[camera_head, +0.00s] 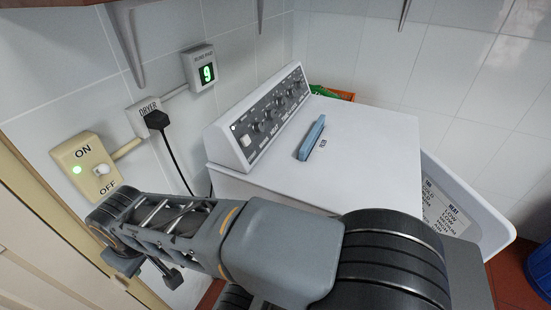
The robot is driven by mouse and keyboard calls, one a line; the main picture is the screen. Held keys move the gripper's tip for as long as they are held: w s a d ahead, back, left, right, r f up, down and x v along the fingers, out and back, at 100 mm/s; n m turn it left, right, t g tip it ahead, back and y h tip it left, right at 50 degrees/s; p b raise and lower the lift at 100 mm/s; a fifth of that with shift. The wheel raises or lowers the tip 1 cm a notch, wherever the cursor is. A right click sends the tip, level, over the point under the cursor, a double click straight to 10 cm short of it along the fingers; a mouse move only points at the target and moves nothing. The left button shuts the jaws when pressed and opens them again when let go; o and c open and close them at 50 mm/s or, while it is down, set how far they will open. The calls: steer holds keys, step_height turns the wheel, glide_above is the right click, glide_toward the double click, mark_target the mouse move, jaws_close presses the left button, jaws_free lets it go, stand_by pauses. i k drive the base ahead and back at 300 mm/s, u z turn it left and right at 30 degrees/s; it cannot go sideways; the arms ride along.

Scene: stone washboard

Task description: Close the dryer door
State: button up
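The white dryer (370,140) stands against the tiled wall, with its sloped control panel (262,118) of knobs along the left of its top. A pale, curved-rim panel with a printed heat-setting label (443,213) sticks out beyond the dryer's right edge. It looks like the dryer door standing open, but my arm hides its lower part and hinge. My arm crosses the lower foreground from right to left, in front of the dryer's near side.
A blue bar-shaped object (312,138) lies on the dryer top. A switch box (87,167), a plugged-in cord and a green display box (203,68) are on the left wall. A dark blue bin (537,268) stands at the far right on the red floor.

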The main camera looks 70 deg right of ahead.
mark_target(451, 207)
steer(key=k, duration=1.65)
steer(key=u, duration=1.6)
steer(key=k, duration=2.5)
steer(key=z, duration=3.4)
steer(key=k, duration=0.55)
steer(key=z, duration=0.1)
